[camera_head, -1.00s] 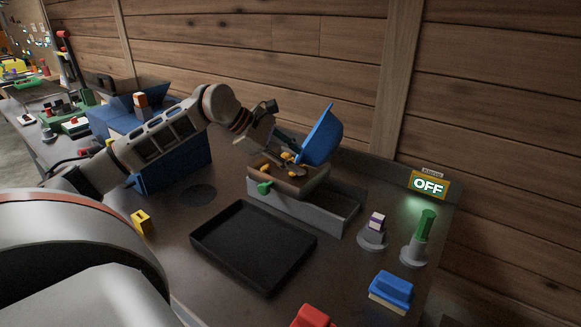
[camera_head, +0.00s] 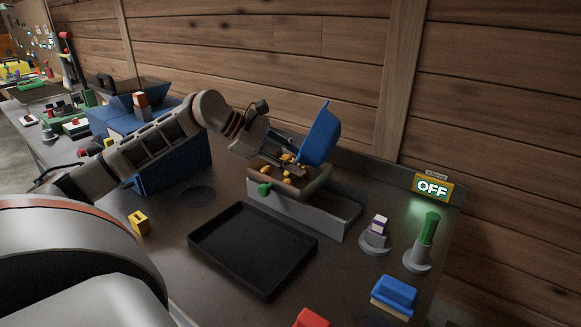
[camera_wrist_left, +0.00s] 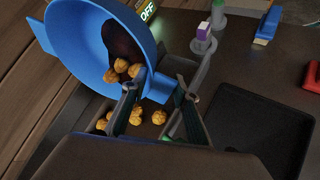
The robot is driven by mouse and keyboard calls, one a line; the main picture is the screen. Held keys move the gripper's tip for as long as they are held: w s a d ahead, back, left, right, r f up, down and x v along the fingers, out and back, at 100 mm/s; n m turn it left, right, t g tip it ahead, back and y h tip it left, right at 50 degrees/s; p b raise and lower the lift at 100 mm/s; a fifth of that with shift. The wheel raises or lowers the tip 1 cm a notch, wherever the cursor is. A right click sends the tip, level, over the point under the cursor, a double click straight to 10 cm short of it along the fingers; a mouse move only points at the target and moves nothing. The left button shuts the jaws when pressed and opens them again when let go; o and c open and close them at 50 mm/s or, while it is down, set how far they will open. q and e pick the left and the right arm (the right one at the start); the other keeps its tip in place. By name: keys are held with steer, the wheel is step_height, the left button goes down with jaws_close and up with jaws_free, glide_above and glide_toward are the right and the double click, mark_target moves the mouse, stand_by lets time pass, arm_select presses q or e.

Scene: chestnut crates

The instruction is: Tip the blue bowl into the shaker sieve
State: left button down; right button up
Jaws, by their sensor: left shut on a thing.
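The blue bowl (camera_head: 321,133) is tipped steeply on its side above the shaker sieve (camera_head: 317,186). It also shows large in the left wrist view (camera_wrist_left: 88,30), with several golden-brown chestnuts (camera_wrist_left: 125,68) at its lower rim. More chestnuts (camera_head: 290,172) lie in the sieve below the bowl. The sieve has a green handle (camera_head: 264,189) and sits on a grey tray-like base (camera_head: 330,212). My right gripper is not in view.
An empty black tray (camera_head: 252,247) lies in front of the sieve. A green lever (camera_head: 429,228) and a lit OFF sign (camera_head: 432,188) stand to the right. A plank wall (camera_head: 270,60) rises behind.

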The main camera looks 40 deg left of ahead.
arm_select(q)
steer(key=shift+a+t+h, duration=0.2)
steer(key=shift+t+h, duration=0.1)
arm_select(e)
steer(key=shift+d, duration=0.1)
arm_select(q)
steer(key=shift+s+a+r, duration=0.15)
steer(key=shift+s+a, duration=0.05)
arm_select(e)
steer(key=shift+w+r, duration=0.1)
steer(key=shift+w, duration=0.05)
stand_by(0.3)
arm_select(q)
steer(key=shift+s+a+n+t+h, duration=0.3)
steer(key=shift+a+t+h, duration=0.2)
steer(key=shift+a+h, duration=0.1)
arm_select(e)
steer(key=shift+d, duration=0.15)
arm_select(q)
steer(key=shift+s+a+t+h+b, duration=0.1)
steer(key=shift+a+t+h+b, duration=0.1)
steer(key=shift+t+h+b, duration=0.25)
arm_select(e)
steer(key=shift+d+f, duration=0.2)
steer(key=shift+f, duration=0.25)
